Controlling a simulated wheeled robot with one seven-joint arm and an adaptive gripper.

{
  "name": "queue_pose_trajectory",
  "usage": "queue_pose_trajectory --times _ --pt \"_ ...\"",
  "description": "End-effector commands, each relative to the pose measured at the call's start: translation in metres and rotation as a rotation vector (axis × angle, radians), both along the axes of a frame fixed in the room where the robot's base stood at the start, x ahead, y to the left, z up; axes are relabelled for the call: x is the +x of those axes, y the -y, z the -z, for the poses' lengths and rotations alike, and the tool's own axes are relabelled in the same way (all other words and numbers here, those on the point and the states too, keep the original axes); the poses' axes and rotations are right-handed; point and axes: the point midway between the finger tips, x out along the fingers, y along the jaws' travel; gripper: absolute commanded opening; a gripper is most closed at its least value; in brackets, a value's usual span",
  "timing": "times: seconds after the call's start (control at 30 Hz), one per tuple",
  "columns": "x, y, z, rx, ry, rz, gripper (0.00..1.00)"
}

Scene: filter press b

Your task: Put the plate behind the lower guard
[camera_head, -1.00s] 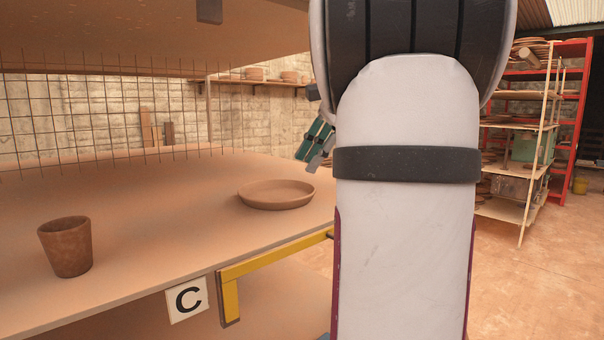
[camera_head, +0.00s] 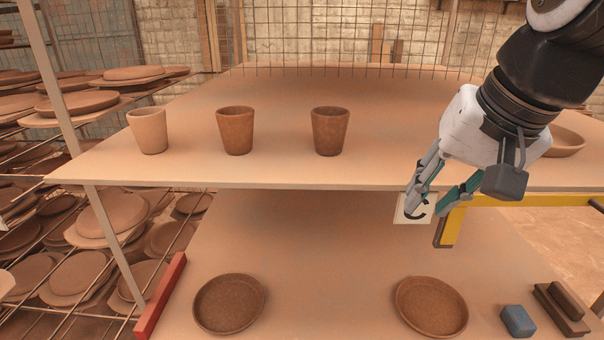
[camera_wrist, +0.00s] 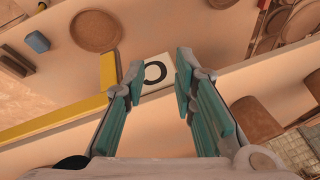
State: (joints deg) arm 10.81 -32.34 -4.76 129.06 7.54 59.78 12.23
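Two round brown plates lie on the lower shelf: the left plate (camera_head: 229,303) and the right plate (camera_head: 431,304). A round plate also shows in the wrist view (camera_wrist: 95,31). Another dish (camera_head: 565,141) sits on the upper shelf, partly hidden by my arm. A red bar (camera_head: 160,297) stands along the lower shelf's left edge, and a yellow bar (camera_head: 452,224) is fixed at the upper shelf's front right. I cannot tell which is the lower guard. My gripper (camera_head: 428,212) is open and empty, in front of the C sign (camera_wrist: 156,73), above the right plate.
Three cups stand on the upper shelf, the nearest to my arm being the right cup (camera_head: 330,131). A blue block (camera_head: 518,321) and dark bars (camera_head: 562,307) lie at the lower shelf's right. Racks of plates (camera_head: 80,103) fill the left. The lower shelf's middle is clear.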

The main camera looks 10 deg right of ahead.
Motion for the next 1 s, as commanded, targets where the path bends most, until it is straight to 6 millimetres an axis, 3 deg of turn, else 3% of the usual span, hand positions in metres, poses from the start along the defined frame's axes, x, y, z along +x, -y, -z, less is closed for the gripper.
queue_pose_trajectory --times 0.03,0.1,0.3,1.0 --pt "-0.012 -0.017 0.013 -0.062 0.014 -0.113 0.25" --pt "-0.024 -0.031 0.029 -0.145 0.032 -0.247 0.25" --pt "-0.041 -0.048 0.053 -0.275 0.065 -0.448 0.25" --pt "-0.038 -0.048 0.059 -0.281 0.063 -0.458 0.25"
